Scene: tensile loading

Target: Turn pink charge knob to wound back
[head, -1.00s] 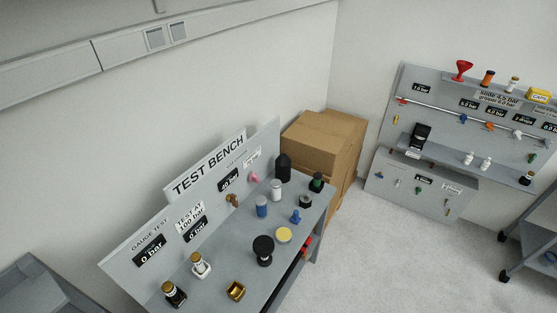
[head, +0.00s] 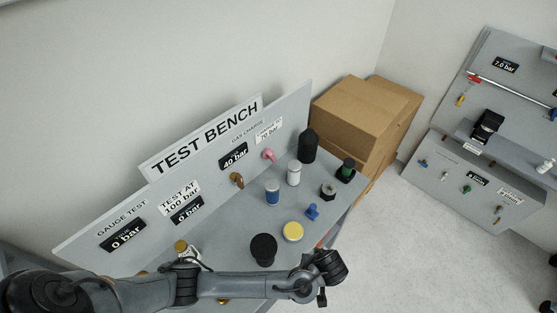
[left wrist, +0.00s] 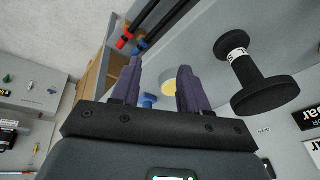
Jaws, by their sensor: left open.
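The pink charge knob (head: 269,155) sticks out of the upright panel of the test bench in the head view, below the "GAS CHARGE" lettering. It is beside a display reading 40 bar (head: 234,156) and a small white label reading 70 bar (head: 268,130). My left arm reaches in from the left across the front of the bench, low in the head view and well apart from the knob. In the left wrist view my left gripper (left wrist: 157,78) is open, with nothing between its purple fingers. The knob does not show there. My right gripper is not in view.
A brown knob (head: 236,180) sits left of the pink one. The bench top holds a blue cylinder (head: 272,193), a white cylinder (head: 294,173), a black bottle (head: 308,146), a yellow disc (head: 292,231) and a black spool-shaped piece (head: 263,248). Cardboard boxes (head: 358,112) stand behind.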

